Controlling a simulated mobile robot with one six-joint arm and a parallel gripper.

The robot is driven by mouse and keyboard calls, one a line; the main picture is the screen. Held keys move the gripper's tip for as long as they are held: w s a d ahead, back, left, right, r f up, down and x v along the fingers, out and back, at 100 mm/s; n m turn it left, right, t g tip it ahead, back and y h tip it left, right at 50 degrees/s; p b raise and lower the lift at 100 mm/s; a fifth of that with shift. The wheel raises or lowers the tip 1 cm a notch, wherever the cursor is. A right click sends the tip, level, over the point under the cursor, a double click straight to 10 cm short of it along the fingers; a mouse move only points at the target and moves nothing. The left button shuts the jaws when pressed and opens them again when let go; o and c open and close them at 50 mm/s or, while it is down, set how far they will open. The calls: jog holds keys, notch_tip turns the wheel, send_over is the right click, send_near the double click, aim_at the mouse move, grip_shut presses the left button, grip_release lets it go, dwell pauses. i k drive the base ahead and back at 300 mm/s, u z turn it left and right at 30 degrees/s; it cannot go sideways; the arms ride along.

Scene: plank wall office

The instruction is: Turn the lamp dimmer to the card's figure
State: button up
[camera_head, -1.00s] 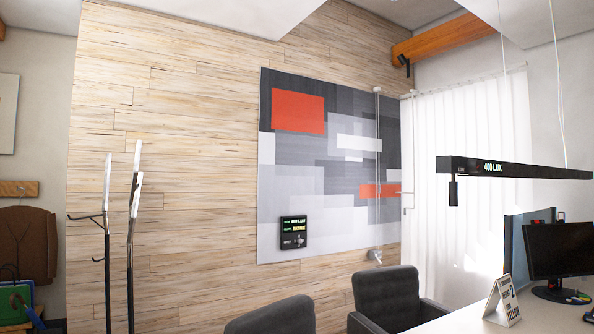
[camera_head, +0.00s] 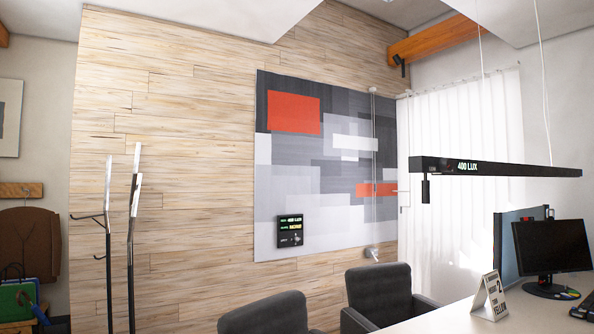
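A long black pendant lamp (camera_head: 540,171) hangs at the right and reads 400 LUX. A short black rod (camera_head: 425,190) hangs from its left end. A small black panel (camera_head: 290,241) with lit figures is mounted in front of the grey and red wall picture; its upper line appears to read 400 LUX, and the rest is too small to read surely. A white folded card (camera_head: 488,292) stands on the desk, with a large 2 and the word YELLOW; its other lines are unreadable. My gripper is not in view.
Two dark chairs (camera_head: 378,292) stand between me and the wall panel. The white desk (camera_head: 452,318) at lower right holds a monitor (camera_head: 553,246). A metal coat stand (camera_head: 131,240) is at left. The floor is mostly out of view.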

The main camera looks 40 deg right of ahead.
aim_at(444, 165)
jog(key=u, duration=0.05)
jog(key=k, duration=1.1)
jog(key=z, duration=1.75)
jog(key=i, duration=1.35)
jog(key=u, duration=0.3)
